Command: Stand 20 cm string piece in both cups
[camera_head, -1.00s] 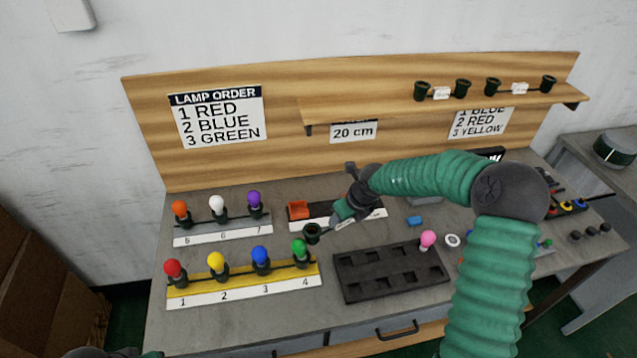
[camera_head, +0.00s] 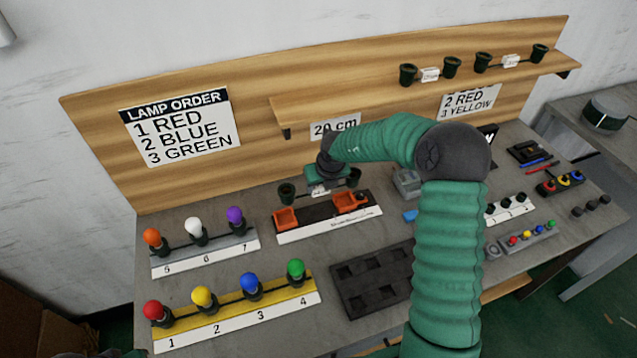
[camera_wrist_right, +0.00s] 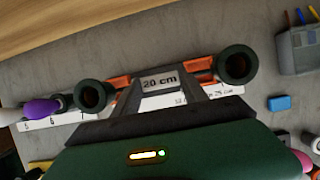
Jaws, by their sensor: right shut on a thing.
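The 20 cm string piece has two dark green sockets joined by a thin link with a "20 cm" label (camera_head: 319,190). My right gripper (camera_head: 322,179) is shut on its middle and holds it above the cup stand (camera_head: 330,226). The left socket (camera_head: 287,193) is above and behind the left orange cup (camera_head: 285,218); the right socket is partly hidden by my arm near the right orange cup (camera_head: 350,202). In the wrist view, the left socket (camera_wrist_right: 90,96) and right socket (camera_wrist_right: 237,65) show outside the orange parts. My left gripper is not in view.
A yellow lamp rack (camera_head: 235,319) and a grey rack (camera_head: 207,257) with bulbs stand to the left. A black tray (camera_head: 365,285) lies in front. A shelf (camera_head: 420,94) with other string pieces is above. A blue block (camera_head: 410,215) lies right of the stand.

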